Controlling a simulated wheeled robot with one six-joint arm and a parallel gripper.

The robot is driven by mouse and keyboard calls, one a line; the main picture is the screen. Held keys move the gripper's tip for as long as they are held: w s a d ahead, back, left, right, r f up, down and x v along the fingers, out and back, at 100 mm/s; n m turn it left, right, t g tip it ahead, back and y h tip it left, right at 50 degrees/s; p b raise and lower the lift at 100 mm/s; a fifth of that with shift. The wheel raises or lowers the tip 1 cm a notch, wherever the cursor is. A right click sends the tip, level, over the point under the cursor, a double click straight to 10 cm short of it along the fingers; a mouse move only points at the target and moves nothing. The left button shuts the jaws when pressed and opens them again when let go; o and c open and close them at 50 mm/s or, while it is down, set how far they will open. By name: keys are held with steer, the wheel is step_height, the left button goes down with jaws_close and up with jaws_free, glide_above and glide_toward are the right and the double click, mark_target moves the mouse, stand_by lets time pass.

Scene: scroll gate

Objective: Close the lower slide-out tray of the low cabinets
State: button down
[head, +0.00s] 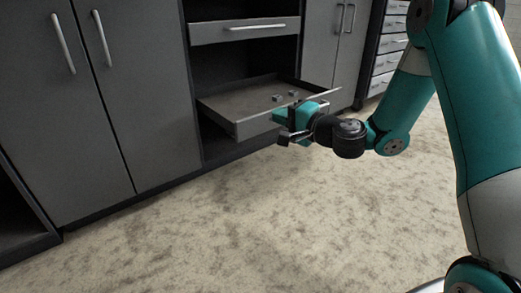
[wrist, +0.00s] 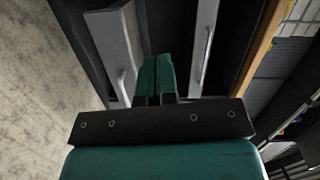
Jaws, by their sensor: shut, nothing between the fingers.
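The lower slide-out tray (head: 258,125) is pulled out of the low cabinet in the head view, with its floor showing and its front edge standing well clear of the cabinet face. My gripper (head: 290,117) is at the front of the tray and covers the right part of its front. I cannot tell whether it touches. In the wrist view the teal fingers (wrist: 155,78) are together and hold nothing. That view is turned on its side; a grey front with a bar handle (wrist: 122,85), probably the tray's, lies left of the fingers.
An upper drawer (head: 245,30) with a bar handle sits above the tray and looks nearly shut. Tall grey doors (head: 75,90) stand left, more doors (head: 338,40) right. A drawer stack (head: 390,48) is farther right. The speckled floor (head: 230,215) in front is clear.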

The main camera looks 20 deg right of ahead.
steer(key=w+d+f+m+t+h+b, duration=0.1)
steer(key=d+f+m+h+b, duration=0.2)
steer(key=f, duration=0.5)
steer(key=p, duration=0.4)
glide_toward(256, 116)
steer(key=shift+t+y, duration=0.3)
steer(key=x, duration=0.4)
steer(key=f+x, duration=0.1)
steer(key=x, duration=0.1)
steer(key=shift+w, duration=0.15)
steer(key=shift+w+a+r, duration=0.1)
steer(key=shift+w+r, duration=0.05)
steer(key=shift+w, duration=0.45)
